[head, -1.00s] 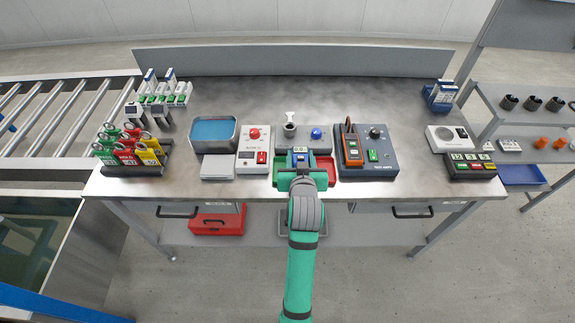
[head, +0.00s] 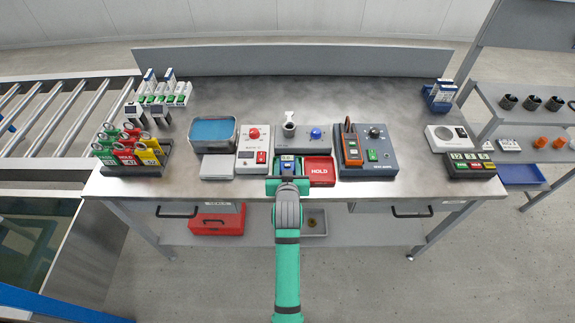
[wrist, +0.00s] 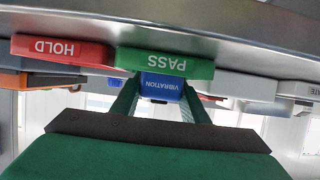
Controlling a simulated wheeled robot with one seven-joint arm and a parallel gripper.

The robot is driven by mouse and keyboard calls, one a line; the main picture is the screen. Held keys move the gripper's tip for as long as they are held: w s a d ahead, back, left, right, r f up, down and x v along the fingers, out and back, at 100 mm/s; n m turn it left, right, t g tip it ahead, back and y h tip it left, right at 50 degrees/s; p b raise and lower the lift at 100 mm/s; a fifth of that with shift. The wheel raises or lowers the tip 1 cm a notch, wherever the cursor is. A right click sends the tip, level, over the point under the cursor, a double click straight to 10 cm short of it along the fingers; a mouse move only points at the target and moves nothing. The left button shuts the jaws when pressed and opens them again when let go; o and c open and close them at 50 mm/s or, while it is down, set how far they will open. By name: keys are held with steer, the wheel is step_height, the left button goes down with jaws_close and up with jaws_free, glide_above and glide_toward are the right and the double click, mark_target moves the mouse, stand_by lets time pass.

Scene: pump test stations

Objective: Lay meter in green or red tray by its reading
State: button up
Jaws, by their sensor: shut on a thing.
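The meter is a small blue unit (head: 288,166) at the front of the bench. In the wrist view its end face (wrist: 162,86) reads VIBRATION. My gripper (head: 288,179) is shut on it, with one finger on each side. The meter is over the green tray (wrist: 205,69), whose front wall reads PASS. I cannot tell whether it touches the tray floor. The red tray (head: 319,171), marked HOLD, is directly to the right of the green one and looks empty. The meter's reading is too small to make out.
Behind the trays is a grey station with a blue button (head: 316,134). A white station with a red button (head: 254,133) stands left, and a dark station holding an orange meter (head: 352,149) stands right. Tags in a rack (head: 130,155) are at far left.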

steer(key=o, duration=1.2)
steer(key=shift+f, duration=0.15)
steer(key=shift+r, duration=0.2)
steer(key=v, duration=1.2)
steer(key=s+f, duration=0.3)
steer(key=s, duration=0.7)
steer(key=s+f, duration=0.4)
steer(key=s, duration=0.6)
steer(key=s+r+t, duration=0.1)
steer(key=s+r, duration=0.1)
steer(key=s, duration=0.6)
steer(key=s+r, duration=0.3)
steer(key=s, duration=0.6)
steer(key=shift+r+t, duration=0.25)
steer(key=shift+t, duration=0.15)
